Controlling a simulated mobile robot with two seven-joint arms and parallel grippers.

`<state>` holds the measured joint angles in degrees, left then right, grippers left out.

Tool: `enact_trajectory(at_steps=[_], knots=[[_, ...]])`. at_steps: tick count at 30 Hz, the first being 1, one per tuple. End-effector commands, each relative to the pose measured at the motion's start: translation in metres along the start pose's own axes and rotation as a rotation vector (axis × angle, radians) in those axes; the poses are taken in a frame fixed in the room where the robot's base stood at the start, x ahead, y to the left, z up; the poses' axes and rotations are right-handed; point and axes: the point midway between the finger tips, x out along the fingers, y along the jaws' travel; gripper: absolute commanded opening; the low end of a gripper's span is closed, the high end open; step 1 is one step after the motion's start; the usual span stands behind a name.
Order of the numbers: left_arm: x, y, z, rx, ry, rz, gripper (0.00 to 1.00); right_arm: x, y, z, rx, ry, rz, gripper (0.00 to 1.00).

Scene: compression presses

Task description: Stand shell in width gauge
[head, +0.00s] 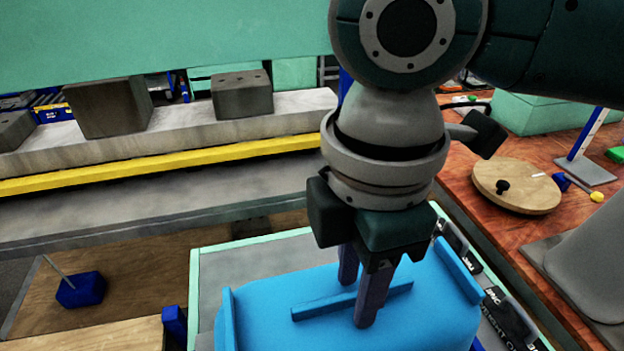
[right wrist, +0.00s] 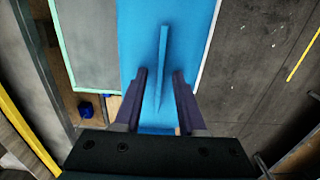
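A blue shell (head: 435,315) with raised side edges and a thin central rib (head: 325,307) lies flat on a grey surface with a pale green rim (head: 196,270). My right gripper (head: 356,304) points down over it, open. In the right wrist view its fingers (right wrist: 159,76) stand on either side of the rib (right wrist: 162,55), with a visible gap on both sides. Whether the fingertips touch the shell (right wrist: 190,45) cannot be told. I cannot identify the width gauge for certain. My left gripper is not in view.
A press bed with a yellow strip (head: 160,168) and dark blocks (head: 108,106) spans the left, under a green beam (head: 160,35). On the wooden bench at right are a round wooden disc (head: 530,187) and an upright blue-and-white stand (head: 588,135). A blue block (head: 80,290) sits lower left.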

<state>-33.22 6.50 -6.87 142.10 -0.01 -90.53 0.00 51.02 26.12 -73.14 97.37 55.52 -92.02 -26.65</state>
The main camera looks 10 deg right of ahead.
Motion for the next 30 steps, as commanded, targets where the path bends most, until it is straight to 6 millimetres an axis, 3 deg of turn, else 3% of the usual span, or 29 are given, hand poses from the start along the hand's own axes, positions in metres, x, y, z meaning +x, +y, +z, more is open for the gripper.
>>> enact_trajectory(at_steps=[8,11,21,25,30], knots=[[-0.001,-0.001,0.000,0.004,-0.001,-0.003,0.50,-0.005,0.000,0.000,0.000,0.001,0.002,0.40],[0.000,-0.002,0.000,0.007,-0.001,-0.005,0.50,-0.018,0.001,0.000,-0.001,0.003,0.004,0.40],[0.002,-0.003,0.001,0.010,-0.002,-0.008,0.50,-0.093,0.001,-0.001,0.000,0.003,0.004,0.40],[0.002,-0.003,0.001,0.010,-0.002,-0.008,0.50,-0.112,0.001,-0.001,0.000,0.003,0.003,0.40],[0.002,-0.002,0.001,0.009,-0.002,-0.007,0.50,-0.123,0.001,0.000,0.001,0.001,0.001,0.40]])
